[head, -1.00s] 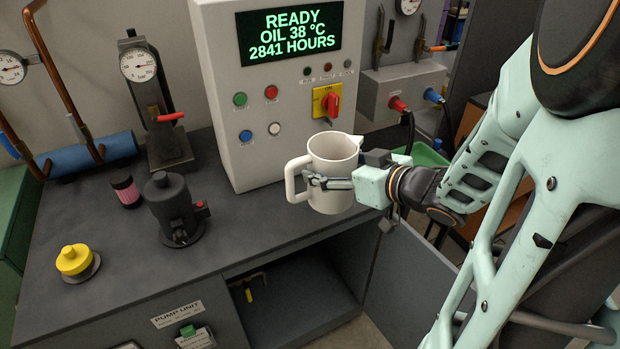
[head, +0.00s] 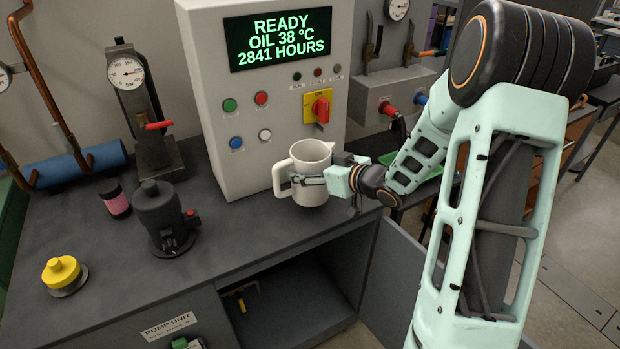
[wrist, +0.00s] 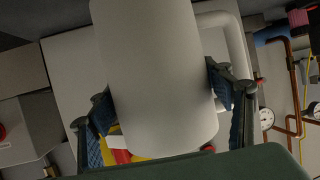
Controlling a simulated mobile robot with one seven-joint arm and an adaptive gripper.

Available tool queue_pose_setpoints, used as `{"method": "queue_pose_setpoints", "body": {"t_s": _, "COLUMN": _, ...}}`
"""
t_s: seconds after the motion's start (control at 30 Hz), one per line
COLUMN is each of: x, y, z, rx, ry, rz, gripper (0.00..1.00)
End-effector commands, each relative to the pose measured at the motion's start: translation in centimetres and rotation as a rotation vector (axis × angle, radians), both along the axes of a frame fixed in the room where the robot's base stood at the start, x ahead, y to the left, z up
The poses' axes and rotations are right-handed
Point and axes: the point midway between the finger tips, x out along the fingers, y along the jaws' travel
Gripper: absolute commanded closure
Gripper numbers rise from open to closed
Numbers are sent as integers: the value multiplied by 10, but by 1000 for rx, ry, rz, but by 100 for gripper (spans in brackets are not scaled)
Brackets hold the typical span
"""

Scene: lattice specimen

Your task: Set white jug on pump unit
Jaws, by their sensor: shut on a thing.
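The white jug (head: 311,166) is upright in my gripper (head: 322,180), close in front of the control cabinet. Its handle points left and its spout right. In the wrist view the jug (wrist: 155,75) fills the middle, with a finger of my gripper (wrist: 165,105) on each side of it. The pump unit (head: 240,245) is the dark-topped bench with a "PUMP UNIT" label on its front. The jug is over or at the bench top's right part; I cannot tell whether its base touches the surface.
The control cabinet (head: 262,115) stands behind the jug. A black fitting (head: 162,218), a pink-banded cylinder (head: 116,201) and a yellow cap (head: 61,272) stand on the left of the top. An open door (head: 395,285) hangs below right. The top between fitting and jug is clear.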

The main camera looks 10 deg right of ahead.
Motion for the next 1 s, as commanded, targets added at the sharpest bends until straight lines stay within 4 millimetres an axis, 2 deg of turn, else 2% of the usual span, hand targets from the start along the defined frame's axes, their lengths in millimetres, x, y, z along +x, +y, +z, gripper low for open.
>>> {"method": "queue_pose_setpoints", "body": {"t_s": 0.17, "x": 6, "y": 1, "z": -5, "rx": 2, "ry": -2, "rz": 1, "gripper": 75}}
{"method": "queue_pose_setpoints", "body": {"t_s": 0.4, "x": 7, "y": 1, "z": -36, "rx": 2, "ry": 0, "rz": 1, "gripper": 75}}
{"method": "queue_pose_setpoints", "body": {"t_s": 0.8, "x": 8, "y": 0, "z": -41, "rx": 0, "ry": -4, "rz": 1, "gripper": 75}}
{"method": "queue_pose_setpoints", "body": {"t_s": 0.83, "x": 7, "y": 0, "z": -43, "rx": -1, "ry": 0, "rz": 0, "gripper": 26}}
{"method": "queue_pose_setpoints", "body": {"t_s": 1.0, "x": 7, "y": 0, "z": -41, "rx": -1, "ry": 0, "rz": 0, "gripper": 10}}
